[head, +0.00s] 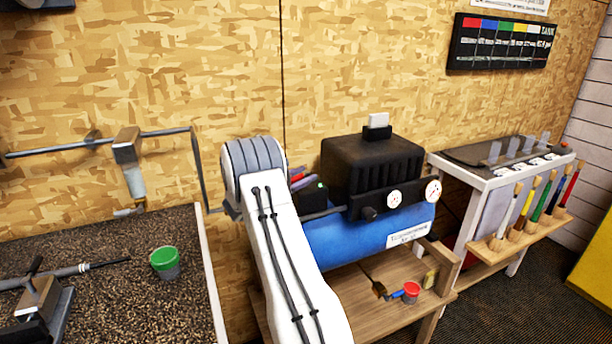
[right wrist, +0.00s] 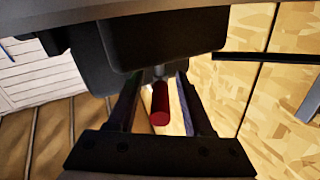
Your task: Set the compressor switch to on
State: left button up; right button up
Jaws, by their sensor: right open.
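The compressor has a blue tank (head: 345,238), a black ribbed motor cover (head: 372,165) and two white gauges. A small black box (head: 313,197) with a green light sits at its left end, partly hidden by my right arm. In the right wrist view, a red cylindrical knob (right wrist: 160,104) sticks out below a dark box (right wrist: 165,40). My right gripper (right wrist: 161,88) is open, with one finger on each side of the red knob. I cannot tell whether either finger touches it. In the head view my right arm hides most of this gripper.
A wooden bench (head: 365,280) carries the compressor, with a red-topped cup (head: 411,292) and a brush in front. At left is a speckled worktop (head: 115,240) with a green-topped cup (head: 165,263) and a clamp. A brush rack (head: 535,224) stands at right.

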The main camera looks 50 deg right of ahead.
jog(key=a+b, duration=0.1)
jog(key=a, duration=0.8)
jog(key=shift+w+a, duration=0.25)
jog(key=shift+w, duration=0.05)
